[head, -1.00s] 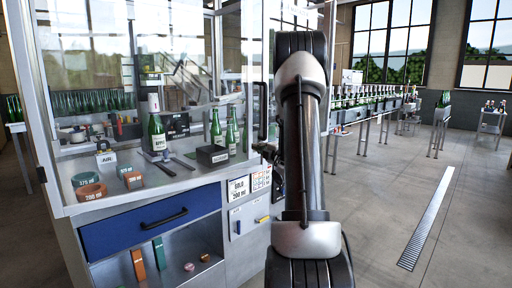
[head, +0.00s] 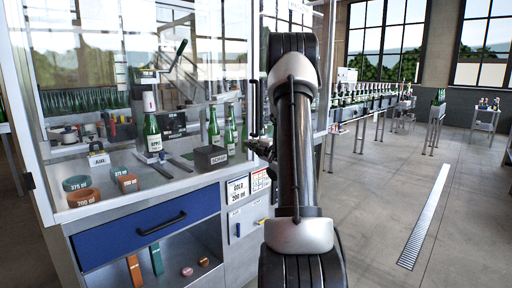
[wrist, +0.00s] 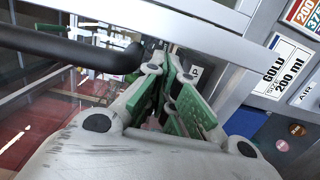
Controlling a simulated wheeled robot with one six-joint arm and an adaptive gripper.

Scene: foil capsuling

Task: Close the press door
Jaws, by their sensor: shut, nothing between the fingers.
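The press door is a clear panel (head: 90,60) in a pale frame at the front of the press cabinet in the head view. Its black upright handle (head: 252,108) is at the panel's right edge. I cannot tell whether a gap remains along the frame. My gripper (head: 260,147) is at the handle's lower end, partly hidden by my arm. In the wrist view, my gripper (wrist: 170,75) is shut and empty, its green-padded fingers together. The black handle (wrist: 65,45) runs in from the left and ends close beside the fingers; contact is unclear.
Behind the panel stand green bottles (head: 153,134), a lever press (head: 150,76), orange and green rings (head: 83,197) and a dark block (head: 210,158). Below is a blue drawer (head: 145,226). A bottle conveyor (head: 365,112) runs at the back right. The floor (head: 400,190) at right is clear.

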